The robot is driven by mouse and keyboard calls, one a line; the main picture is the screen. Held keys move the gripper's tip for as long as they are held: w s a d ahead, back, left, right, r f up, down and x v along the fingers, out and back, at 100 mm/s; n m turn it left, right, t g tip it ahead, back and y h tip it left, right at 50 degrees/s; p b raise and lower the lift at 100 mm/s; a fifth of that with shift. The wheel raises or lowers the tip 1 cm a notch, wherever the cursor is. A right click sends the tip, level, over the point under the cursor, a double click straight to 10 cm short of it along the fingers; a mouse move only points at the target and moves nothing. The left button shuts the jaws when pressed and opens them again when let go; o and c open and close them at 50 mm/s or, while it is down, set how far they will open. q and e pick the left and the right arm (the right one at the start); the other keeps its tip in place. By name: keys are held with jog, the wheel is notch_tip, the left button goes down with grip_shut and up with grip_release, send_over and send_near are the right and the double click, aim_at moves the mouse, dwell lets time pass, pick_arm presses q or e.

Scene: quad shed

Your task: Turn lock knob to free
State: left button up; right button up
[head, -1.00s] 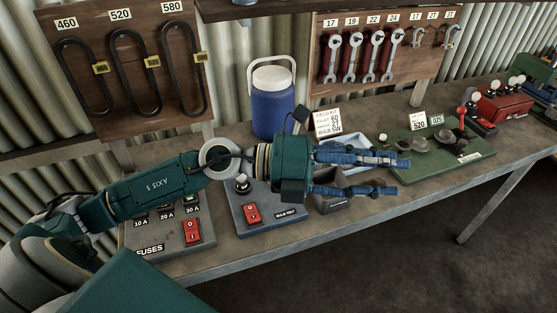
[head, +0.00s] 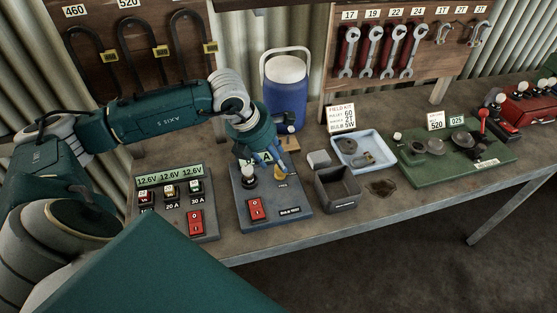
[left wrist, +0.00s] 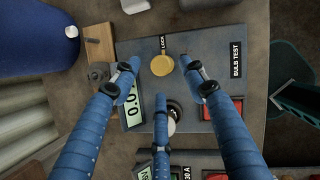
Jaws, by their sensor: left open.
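The lock knob is a small round yellow knob (left wrist: 162,65) on the grey bulb test board (left wrist: 210,50). In the left wrist view it lies between the tips of two fingers, with a LOCK label beside it. In the head view the yellow knob (head: 280,173) shows just under my fingers, near a FREE label. My left gripper (head: 274,156) points down over the board, its blue fingers spread; it also shows in the left wrist view (left wrist: 160,72). It is open, and I cannot tell whether a finger touches the knob. My right gripper is not in view.
The bulb test board also carries a white bulb (head: 249,172), a red switch (head: 256,209) and a display partly hidden by my gripper. A fuse board (head: 165,225) stands left, a dark open box (head: 337,190) right, a blue cooler (head: 286,90) behind.

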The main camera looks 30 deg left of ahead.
pick_arm(q)
jog(key=shift+p+x, duration=0.45)
jog(key=shift+x, duration=1.55)
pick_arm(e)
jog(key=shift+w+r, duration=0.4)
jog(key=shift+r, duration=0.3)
pick_arm(q)
grip_shut()
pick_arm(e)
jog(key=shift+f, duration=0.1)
